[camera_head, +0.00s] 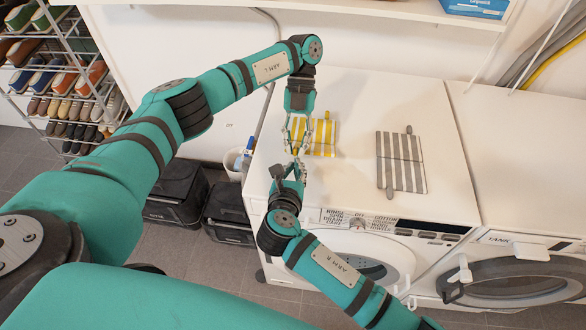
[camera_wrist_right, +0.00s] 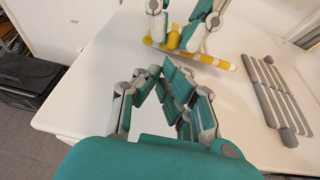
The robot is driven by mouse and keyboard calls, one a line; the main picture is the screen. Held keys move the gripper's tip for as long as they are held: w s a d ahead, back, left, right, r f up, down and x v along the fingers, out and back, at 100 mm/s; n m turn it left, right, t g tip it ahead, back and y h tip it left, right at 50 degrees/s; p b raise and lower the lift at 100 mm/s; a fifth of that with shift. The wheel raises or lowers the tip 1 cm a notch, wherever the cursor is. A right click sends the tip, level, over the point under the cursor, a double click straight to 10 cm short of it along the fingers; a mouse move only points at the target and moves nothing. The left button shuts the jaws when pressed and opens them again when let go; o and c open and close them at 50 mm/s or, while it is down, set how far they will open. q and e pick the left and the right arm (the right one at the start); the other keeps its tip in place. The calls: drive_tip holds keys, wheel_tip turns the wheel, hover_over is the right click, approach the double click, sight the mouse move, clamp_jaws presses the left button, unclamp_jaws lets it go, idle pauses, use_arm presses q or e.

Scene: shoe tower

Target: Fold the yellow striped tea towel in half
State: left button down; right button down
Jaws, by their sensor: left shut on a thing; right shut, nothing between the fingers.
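The yellow striped tea towel (camera_head: 322,138) lies on the left part of the white washing machine top, with yellow and white stripes. It also shows in the right wrist view (camera_wrist_right: 215,62), partly behind my grippers. My left gripper (camera_head: 297,140) is over its left side, shut on part of it; in the wrist view a yellow bit shows between the left gripper's fingers (camera_wrist_right: 182,42). The exact grip is partly hidden. My right gripper (camera_head: 297,168) is shut and empty, just in front of the left gripper, near the machine's front left. Its fingers (camera_wrist_right: 160,82) meet in the wrist view.
A grey striped towel (camera_head: 402,165) lies flat to the right on the same white top (camera_head: 360,95). A second machine (camera_head: 530,150) stands at the right. Dark bins (camera_head: 178,192) and a shoe rack (camera_head: 75,85) are at the left. A shelf (camera_head: 390,8) hangs above.

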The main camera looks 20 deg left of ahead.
drive_tip(key=shift+w+r, duration=0.15)
drive_tip(key=shift+r, duration=0.25)
use_arm(q)
drive_tip(key=c, duration=1.3)
unclamp_jaws()
use_arm(e)
drive_tip(key=shift+f, duration=0.1)
